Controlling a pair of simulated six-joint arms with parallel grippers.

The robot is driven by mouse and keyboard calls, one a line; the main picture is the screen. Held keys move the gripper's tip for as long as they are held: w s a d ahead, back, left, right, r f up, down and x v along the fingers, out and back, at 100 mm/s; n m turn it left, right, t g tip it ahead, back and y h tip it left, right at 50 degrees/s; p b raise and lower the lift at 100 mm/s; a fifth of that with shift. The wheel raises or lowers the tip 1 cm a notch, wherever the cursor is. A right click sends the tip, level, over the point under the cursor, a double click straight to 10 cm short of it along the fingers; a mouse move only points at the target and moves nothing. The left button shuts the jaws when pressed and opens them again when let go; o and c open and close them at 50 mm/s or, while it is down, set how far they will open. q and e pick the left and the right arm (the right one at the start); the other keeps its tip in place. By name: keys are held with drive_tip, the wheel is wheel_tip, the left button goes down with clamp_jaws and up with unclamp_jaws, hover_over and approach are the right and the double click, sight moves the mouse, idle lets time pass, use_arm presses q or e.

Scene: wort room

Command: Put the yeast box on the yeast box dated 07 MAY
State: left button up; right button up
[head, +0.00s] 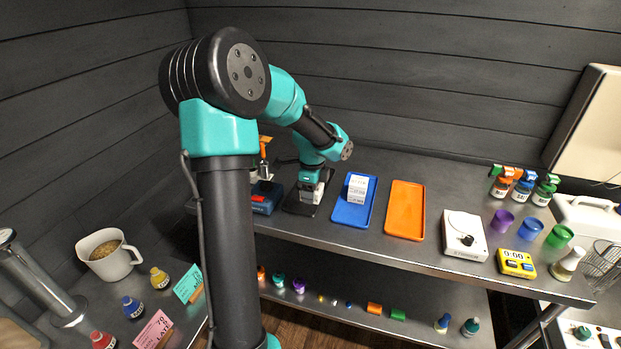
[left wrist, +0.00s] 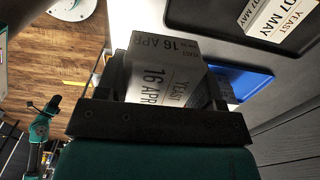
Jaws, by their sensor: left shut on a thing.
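My left gripper (head: 312,188) is shut on a white yeast box (left wrist: 160,72) dated 16 APR, which fills the middle of the left wrist view between the dark fingers. In the head view the gripper is low over a black tray (head: 298,208). A second white yeast box (left wrist: 282,22), dated 07 MAY, lies on the black tray, apart from the held box in the left wrist view. More white boxes (head: 357,188) are on the blue tray (head: 349,216); their dates are too small to read. My right gripper does not show.
An orange tray (head: 405,210) is empty, right of the blue tray. A blue device (head: 265,198) stands left of the black tray. A white box-shaped device (head: 464,228), a yellow timer (head: 515,263) and coloured cups and bottles are at the right. A lower shelf holds small items.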

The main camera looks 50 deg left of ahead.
use_arm(q)
drive_tip(key=w+a, duration=0.2)
drive_tip(key=a, duration=0.2)
drive_tip(key=w+a+f, duration=0.1)
drive_tip(key=w+a, duration=0.2)
drive_tip(key=a, duration=0.1)
drive_tip(key=w+a, duration=0.3)
drive_tip(key=a, duration=0.1)
drive_tip(key=shift+w+f, duration=0.15)
drive_tip(key=shift+f, duration=0.05)
drive_tip(key=shift+w+a, duration=0.1)
drive_tip(key=shift+w+a+f, duration=0.1)
drive_tip(key=shift+f, duration=1.7)
drive_tip(key=shift+f, duration=0.15)
drive_tip(key=o, duration=0.9)
drive_tip(key=shift+o, duration=0.2)
